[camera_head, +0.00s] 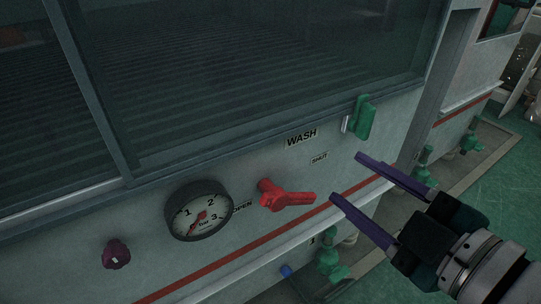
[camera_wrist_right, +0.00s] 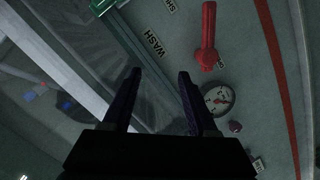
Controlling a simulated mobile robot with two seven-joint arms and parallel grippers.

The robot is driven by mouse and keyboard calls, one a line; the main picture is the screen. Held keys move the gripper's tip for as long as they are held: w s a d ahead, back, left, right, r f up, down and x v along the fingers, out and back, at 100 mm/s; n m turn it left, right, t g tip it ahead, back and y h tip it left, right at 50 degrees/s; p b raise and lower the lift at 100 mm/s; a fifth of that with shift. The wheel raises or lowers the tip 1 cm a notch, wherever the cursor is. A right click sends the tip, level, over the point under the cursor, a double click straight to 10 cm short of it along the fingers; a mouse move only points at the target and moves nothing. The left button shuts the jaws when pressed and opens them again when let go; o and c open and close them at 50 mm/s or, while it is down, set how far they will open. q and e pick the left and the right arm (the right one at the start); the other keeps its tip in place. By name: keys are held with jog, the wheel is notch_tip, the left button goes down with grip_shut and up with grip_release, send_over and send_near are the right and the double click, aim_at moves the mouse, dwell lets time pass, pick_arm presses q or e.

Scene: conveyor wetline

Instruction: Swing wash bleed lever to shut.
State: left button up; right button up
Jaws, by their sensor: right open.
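The red wash bleed lever (camera_head: 287,197) is mounted on the grey panel, its arm pointing right and slightly down from its hub. My left gripper is not in view.
A round pressure gauge (camera_head: 199,211) and a dark red knob (camera_head: 116,254) are left of the lever. A green latch (camera_head: 364,118) stands out above right. A ledge with a red stripe runs below. Green valves (camera_head: 331,265) sit lower down.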

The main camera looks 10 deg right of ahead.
aim_at(307, 202)
notch_tip(307, 202, down, 13)
jog(key=w+n+t+y+b, duration=0.1)
jog(key=n+t+y+b, duration=0.15)
jog(key=b, duration=0.95)
jog(key=shift+g+h, duration=0.35)
jog(key=b+x, duration=0.1)
jog(key=x, duration=0.2)
jog(key=b+x, duration=0.1)
jog(key=x, duration=0.1)
jog(key=b+x, duration=0.1)
jog(key=x, duration=0.2)
jog(key=shift+w+d+f+b, duration=0.1)
jog(key=shift+w+d+b, duration=0.05)
jog(key=shift+w+b, duration=0.3)
jog(key=shift+w, duration=0.45)
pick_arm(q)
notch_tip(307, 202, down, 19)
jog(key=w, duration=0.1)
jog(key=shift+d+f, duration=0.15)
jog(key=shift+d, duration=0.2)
pick_arm(e)
jog(key=c, duration=0.9)
grip_shut()
